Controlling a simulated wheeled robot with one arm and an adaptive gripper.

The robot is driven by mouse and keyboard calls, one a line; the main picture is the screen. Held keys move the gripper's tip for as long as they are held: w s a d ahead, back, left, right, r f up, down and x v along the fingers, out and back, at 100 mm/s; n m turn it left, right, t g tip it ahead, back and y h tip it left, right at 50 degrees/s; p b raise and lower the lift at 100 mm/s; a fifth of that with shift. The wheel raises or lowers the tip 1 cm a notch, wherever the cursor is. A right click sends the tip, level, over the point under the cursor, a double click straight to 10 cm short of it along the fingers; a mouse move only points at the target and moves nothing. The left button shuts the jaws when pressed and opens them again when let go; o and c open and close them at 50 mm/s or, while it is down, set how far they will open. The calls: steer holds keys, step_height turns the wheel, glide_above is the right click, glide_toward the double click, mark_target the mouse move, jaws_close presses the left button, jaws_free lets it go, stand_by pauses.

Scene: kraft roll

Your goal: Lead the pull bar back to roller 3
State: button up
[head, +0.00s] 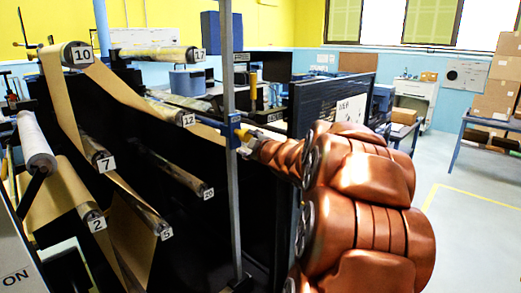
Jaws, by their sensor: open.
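A black machine carries several numbered rollers, among them roller 10 (72,54), roller 12 (172,113), roller 7 (96,152) and roller 2 (90,216). No label reading 3 shows. Brown kraft paper (62,98) runs over roller 10 and down to roller 7. I cannot clearly make out the pull bar. My copper arm reaches in from the right, and my gripper (247,141) is at its far end, small in the picture, beside a grey upright post. It is open, and I see nothing held in it.
The grey post (229,180) stands in front of the machine. A dark panel (310,100) stands behind my arm. Cardboard boxes (492,100) are stacked at the far right by a blue-legged table (466,122). The grey floor (465,235) at right is clear.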

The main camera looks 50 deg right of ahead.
mark_target(248, 136)
steer(key=shift+s+d+n+t+y+b, duration=0.3)
steer(key=shift+s+d+n+t+y, duration=0.4)
steer(key=shift+d+n, duration=0.3)
steer(key=shift+n+t+y, duration=0.3)
steer(key=shift+n, duration=0.2)
steer(key=shift+w+d+r, duration=0.1)
steer(key=shift+w+d, duration=0.2)
steer(key=shift+w, duration=0.8)
steer(key=shift+w+d, duration=0.3)
steer(key=shift+w, duration=0.85)
steer(key=shift+w+d+r, duration=0.1)
steer(key=shift+w+d, duration=0.2)
steer(key=shift+w, duration=0.8)
